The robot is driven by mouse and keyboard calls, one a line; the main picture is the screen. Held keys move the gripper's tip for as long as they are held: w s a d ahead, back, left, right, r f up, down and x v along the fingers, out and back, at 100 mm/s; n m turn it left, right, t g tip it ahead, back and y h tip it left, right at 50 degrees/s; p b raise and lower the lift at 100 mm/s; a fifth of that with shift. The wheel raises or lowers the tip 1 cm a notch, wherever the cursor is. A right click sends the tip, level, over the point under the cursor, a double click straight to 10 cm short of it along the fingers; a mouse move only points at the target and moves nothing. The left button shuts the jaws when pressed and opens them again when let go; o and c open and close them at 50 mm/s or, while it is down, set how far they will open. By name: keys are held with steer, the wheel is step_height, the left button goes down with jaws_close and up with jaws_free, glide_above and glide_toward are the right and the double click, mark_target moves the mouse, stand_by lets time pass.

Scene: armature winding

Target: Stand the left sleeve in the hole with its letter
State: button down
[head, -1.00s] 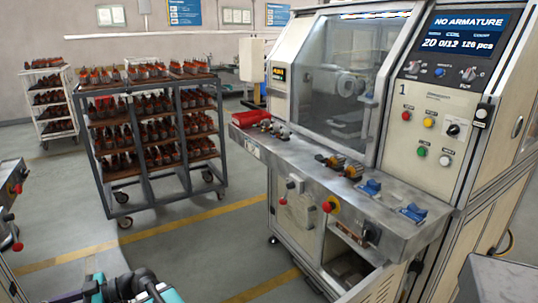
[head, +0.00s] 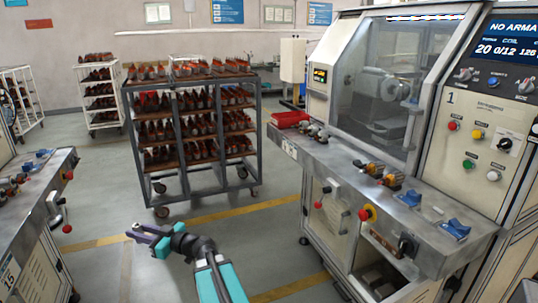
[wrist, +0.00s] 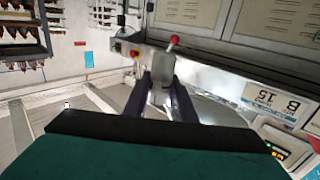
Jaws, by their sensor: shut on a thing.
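My gripper (head: 137,232) is low in the head view, over the open floor between two machines, with its dark fingers pointing left. In the wrist view my gripper (wrist: 162,85) is shut on a grey piece (wrist: 160,88) between its two dark fingers. I cannot tell whether this piece is the left sleeve, and no letter on it can be read. It is hardly visible in the head view. No lettered hole can be made out in either view. Two blue holders (head: 454,229) sit on the right machine's grey ledge (head: 425,200), with copper-wound armatures (head: 390,177) farther along it.
The left machine's ledge (head: 40,178) carries more blue holders and armatures. Its lever with a red knob (head: 67,228) sticks out towards the aisle. A rack of armatures (head: 190,130) stands behind. A red tray (head: 290,119) lies at the right ledge's far end. The middle floor is clear.

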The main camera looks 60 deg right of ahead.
steer(key=s+d+r+m+g+h+p, duration=0.1)
steer(key=s+d+r+m+h, duration=0.35)
steer(key=d, duration=0.75)
steer(key=s+d+r+m+g+h, duration=0.1)
steer(key=s+d+r+m+h, duration=0.15)
steer(key=s+d+h, duration=0.65)
steer(key=d+r+m+g+h+p, duration=0.1)
steer(key=d+r+m+g+h, duration=0.25)
steer(key=d, duration=1.15)
steer(key=s+d+r+m+g+h, duration=0.2)
steer(key=s+d+r+m+g, duration=0.1)
steer(key=s, duration=0.8)
steer(key=s+d+r+m+g+h+p, duration=0.1)
steer(key=s+d+r+m+g+h, duration=0.1)
steer(key=s+d+m+g, duration=0.3)
steer(key=s+d+r+m+g+h+p, duration=0.1)
steer(key=s+d+r+m+g, duration=0.3)
steer(key=s+d, duration=0.5)
steer(key=shift+s+d+r+m+g+h, duration=0.1)
steer(key=shift+s+g+h, duration=0.2)
steer(key=shift+s, duration=1.25)
steer(key=shift+s+d+m+g+h, duration=0.15)
steer(key=shift+s+g, duration=0.2)
steer(key=shift+s, duration=1.15)
steer(key=shift+s+r+g+h, duration=0.1)
steer(key=shift+s+g+h, duration=0.2)
steer(key=shift+s, duration=1.25)
steer(key=shift+w+d+f, duration=0.1)
